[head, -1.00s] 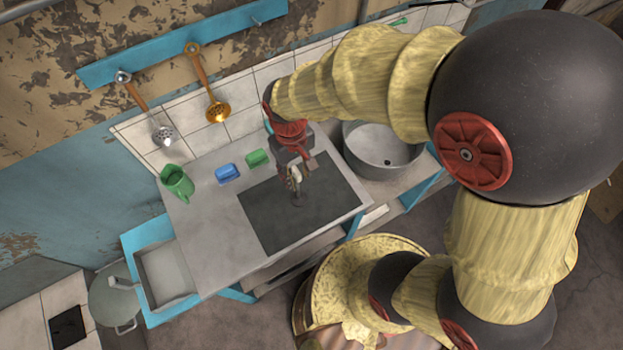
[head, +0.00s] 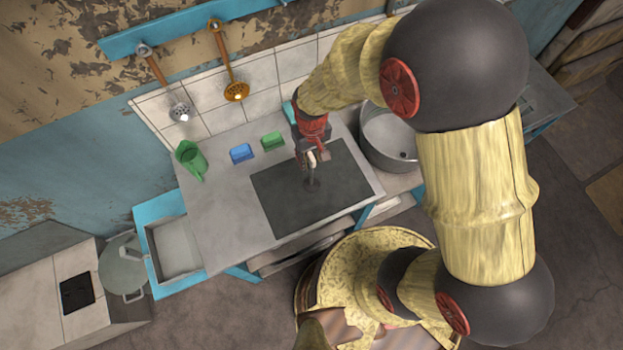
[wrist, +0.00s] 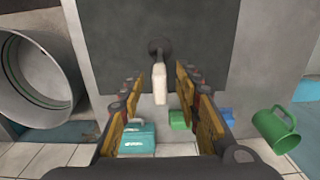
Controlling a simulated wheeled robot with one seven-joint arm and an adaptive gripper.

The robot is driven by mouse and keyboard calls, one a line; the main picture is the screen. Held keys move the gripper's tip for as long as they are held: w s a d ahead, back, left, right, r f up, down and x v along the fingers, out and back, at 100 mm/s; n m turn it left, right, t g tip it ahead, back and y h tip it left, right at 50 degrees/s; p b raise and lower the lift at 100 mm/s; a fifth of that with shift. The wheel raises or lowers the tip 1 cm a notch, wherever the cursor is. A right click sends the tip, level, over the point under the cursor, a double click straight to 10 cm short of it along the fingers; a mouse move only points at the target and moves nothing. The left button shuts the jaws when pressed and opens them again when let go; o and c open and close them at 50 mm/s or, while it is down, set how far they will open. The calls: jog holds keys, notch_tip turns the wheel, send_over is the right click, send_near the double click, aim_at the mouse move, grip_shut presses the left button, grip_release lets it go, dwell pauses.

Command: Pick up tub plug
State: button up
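A dark round piece with a pale upright handle, which may be the tub plug (wrist: 160,73), stands on a dark square panel (head: 285,210) on the counter. It also shows in the head view (head: 312,185), partly under my gripper. My gripper (head: 312,160) points down over it. In the wrist view my gripper (wrist: 157,80) is open, with the pale handle between its two fingers. A gap shows on both sides of the handle; I cannot tell how deep it sits between them.
A large round metal tub (head: 375,140) stands right of the panel, with a dark spot inside. A blue block (head: 241,153), a green block (head: 272,141) and a green mug (head: 191,160) stand behind and left. A teal box (wrist: 137,138) is near the wall. Ladles hang above.

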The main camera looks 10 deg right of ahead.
jog(key=c, duration=0.3)
grip_shut()
dwell(0.7)
